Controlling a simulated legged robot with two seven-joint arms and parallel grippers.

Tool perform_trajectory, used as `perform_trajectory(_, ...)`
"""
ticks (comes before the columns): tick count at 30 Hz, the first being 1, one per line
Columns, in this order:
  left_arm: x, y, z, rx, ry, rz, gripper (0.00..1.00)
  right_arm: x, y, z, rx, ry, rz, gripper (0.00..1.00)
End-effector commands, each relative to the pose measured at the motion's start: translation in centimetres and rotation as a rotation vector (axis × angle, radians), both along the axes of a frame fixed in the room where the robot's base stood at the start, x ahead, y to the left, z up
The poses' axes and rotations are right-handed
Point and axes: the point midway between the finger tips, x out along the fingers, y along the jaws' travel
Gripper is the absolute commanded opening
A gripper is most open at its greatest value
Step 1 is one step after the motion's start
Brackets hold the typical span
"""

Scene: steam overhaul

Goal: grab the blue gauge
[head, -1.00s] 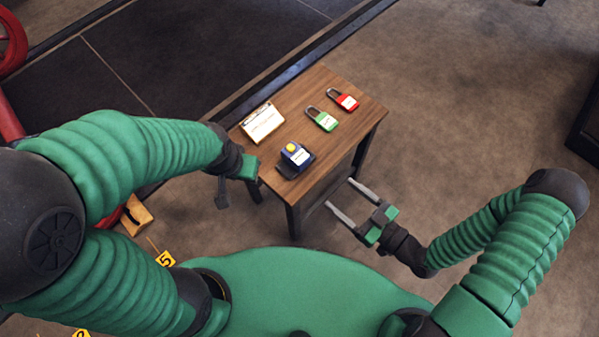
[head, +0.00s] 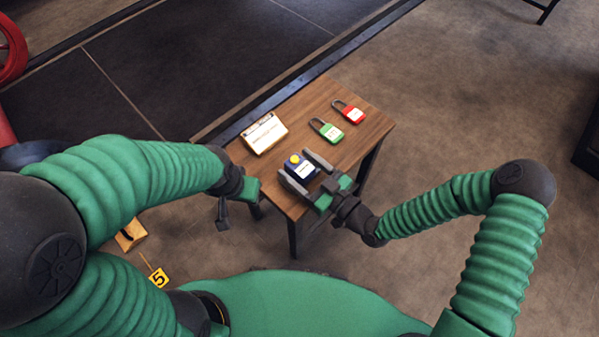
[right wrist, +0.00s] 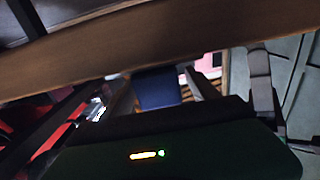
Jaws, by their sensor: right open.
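The right wrist view shows a blue block (right wrist: 156,90) ahead, partly hidden by the gripper body. My left gripper (head: 223,208) hangs beside the table's left corner, apart from the gauge; its fingers are unclear.
On the wooden table (head: 345,93) lie a green padlock (head: 328,130), a red padlock (head: 350,112) and a white-labelled box (head: 264,133), all behind the gauge. The floor right of the table is clear.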

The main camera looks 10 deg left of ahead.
Motion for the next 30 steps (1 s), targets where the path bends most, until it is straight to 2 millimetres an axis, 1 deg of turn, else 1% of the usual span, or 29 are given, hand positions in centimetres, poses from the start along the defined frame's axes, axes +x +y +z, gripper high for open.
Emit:
perform_trajectory(5, 0.01, 0.0, 0.05, 0.0, 0.0, 0.0, 0.36, 0.06, 0.08, 0.09, 0.0, 0.0, 0.0, 0.69)
perform_trajectory(6, 0.01, 0.0, 0.05, 0.0, 0.0, 0.0, 0.36, 0.06, 0.08, 0.09, 0.0, 0.0, 0.0, 0.68)
perform_trajectory(21, 0.01, 0.0, 0.04, 0.0, 0.0, 0.0, 0.36, 0.04, 0.04, 0.06, 0.0, 0.0, 0.0, 0.02)
perform_trajectory(22, 0.01, 0.0, 0.04, 0.0, 0.0, 0.0, 0.36, 0.04, 0.04, 0.06, 0.0, 0.0, 0.0, 0.0)
perform_trajectory(30, 0.01, -0.01, 0.05, 0.0, 0.0, 0.0, 0.36, 0.05, 0.06, 0.14, 0.001, -0.002, 0.0, 0.0)
